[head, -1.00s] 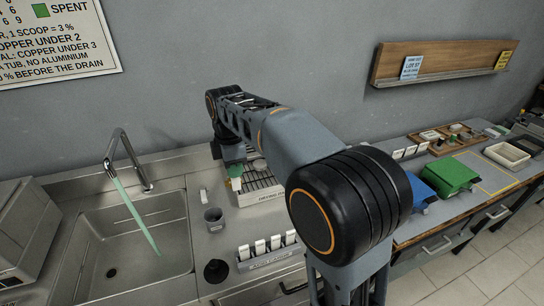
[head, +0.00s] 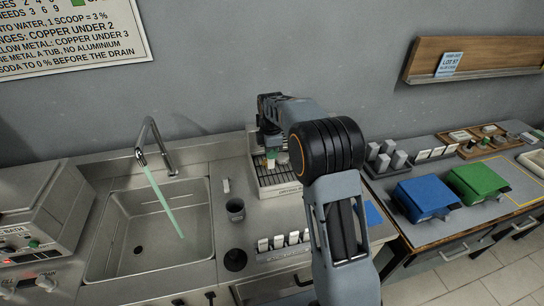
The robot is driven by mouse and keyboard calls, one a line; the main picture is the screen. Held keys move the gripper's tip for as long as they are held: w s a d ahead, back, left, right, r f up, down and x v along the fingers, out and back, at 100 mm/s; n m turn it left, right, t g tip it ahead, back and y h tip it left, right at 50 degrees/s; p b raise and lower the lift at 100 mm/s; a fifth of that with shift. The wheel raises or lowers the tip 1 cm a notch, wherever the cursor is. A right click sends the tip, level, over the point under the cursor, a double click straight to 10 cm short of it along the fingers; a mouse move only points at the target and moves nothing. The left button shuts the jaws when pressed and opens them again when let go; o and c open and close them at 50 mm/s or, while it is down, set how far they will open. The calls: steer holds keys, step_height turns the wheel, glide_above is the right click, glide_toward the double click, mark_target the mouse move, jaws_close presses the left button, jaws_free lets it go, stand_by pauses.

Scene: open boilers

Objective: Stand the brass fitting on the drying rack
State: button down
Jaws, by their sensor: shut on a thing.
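The drying rack (head: 278,188) is a pale slatted tray with a lettered front edge, standing on the steel counter right of the sink. My gripper (head: 270,160) points down over the back left part of the rack. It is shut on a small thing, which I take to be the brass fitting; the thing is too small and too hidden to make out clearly. A green patch shows at the gripper's end. I cannot tell whether the held thing touches the rack. My arm covers the rack's right side.
A sink (head: 150,225) with a running greenish stream lies left. Blue (head: 424,197) and green (head: 477,184) boxes stand on the right bench.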

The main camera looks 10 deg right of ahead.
steer(key=shift+w+d+f, duration=0.2)
steer(key=shift+w+f, duration=0.1)
steer(key=shift+f, duration=0.15)
steer(key=shift+f+p, duration=0.4)
steer(key=shift+f, duration=1.15)
steer(key=shift+f, duration=0.1)
steer(key=shift+f, duration=0.15)
steer(key=c, duration=1.2)
jaws_free()
